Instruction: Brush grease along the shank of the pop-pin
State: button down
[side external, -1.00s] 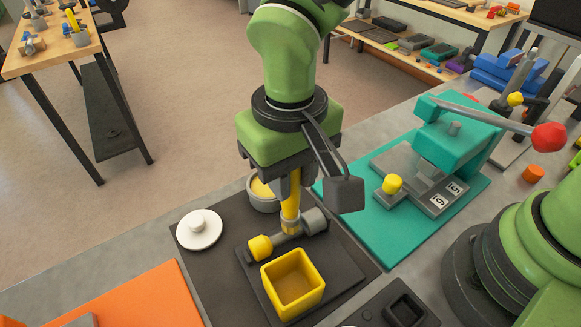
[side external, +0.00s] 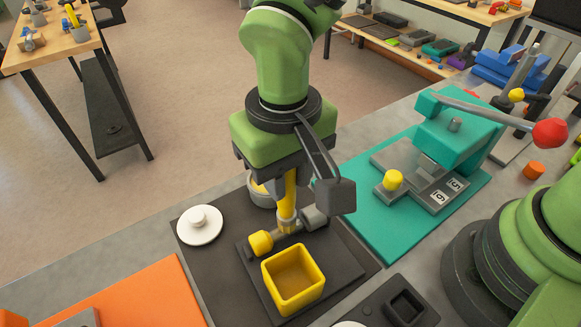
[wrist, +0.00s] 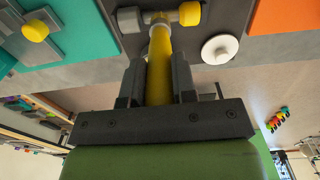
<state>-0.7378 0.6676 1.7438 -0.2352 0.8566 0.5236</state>
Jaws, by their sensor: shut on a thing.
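The pop-pin lies across a dark raised plate in the side view, with its yellow knob (side external: 261,243) at the left and its thick grey end (side external: 314,217) at the right. My gripper (side external: 287,178) is shut on the yellow handle of the brush (side external: 288,200) and holds it nearly upright above the pin. The brush's lower end meets the shank between knob and thick end; bristles and any grease there are too small to tell. The wrist view shows the brush (wrist: 160,52) between my fingers, with the knob (wrist: 190,14) beyond it.
An open yellow box (side external: 294,296) stands just in front of the pin. A grey tin with yellow contents (side external: 260,192) is partly hidden behind my gripper. A white knobbed lid (side external: 200,226) lies left. A teal fixture (side external: 455,140) stands right.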

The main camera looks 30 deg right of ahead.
jog(key=shift+a, duration=0.7)
jog(key=shift+d, duration=0.1)
jog(key=shift+d, duration=1)
jog(key=shift+a, duration=0.1)
jog(key=shift+a, duration=1)
jog(key=shift+d, duration=0.15)
